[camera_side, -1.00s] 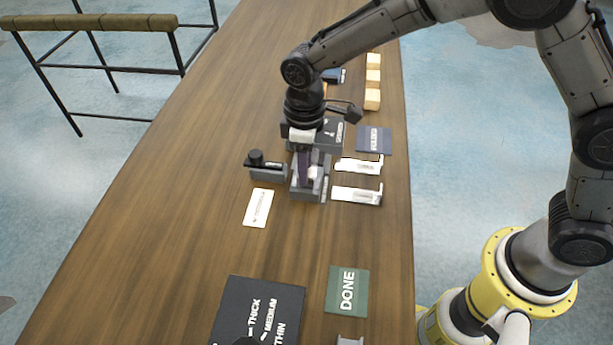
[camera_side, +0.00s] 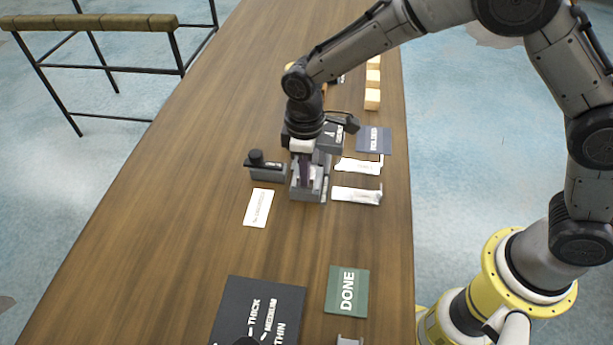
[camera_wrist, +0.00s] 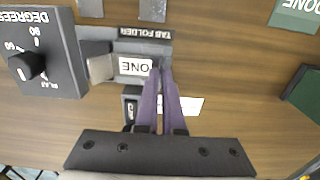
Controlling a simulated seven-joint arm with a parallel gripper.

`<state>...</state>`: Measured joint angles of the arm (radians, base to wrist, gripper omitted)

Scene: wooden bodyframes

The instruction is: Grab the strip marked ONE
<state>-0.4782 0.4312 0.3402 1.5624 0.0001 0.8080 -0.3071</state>
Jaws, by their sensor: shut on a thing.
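The white strip marked ONE (camera_wrist: 134,66) lies in the grey tab folder (camera_wrist: 145,33), with its label showing upside down in the wrist view. My gripper (camera_wrist: 161,70) has its purple fingers close together at the right end of the strip and is shut on it. In the side view, my gripper (camera_side: 306,178) reaches down into the tab folder (camera_side: 309,194), and the strip there is mostly hidden by the fingers and folder walls.
A dial block marked DEGREES (camera_wrist: 40,50) stands left of the folder in the wrist view. In the side view, two white pieces (camera_side: 358,166) (camera_side: 357,195) lie right of the folder, a white card (camera_side: 258,207) lies left, and a green DONE mat (camera_side: 347,291) lies in front.

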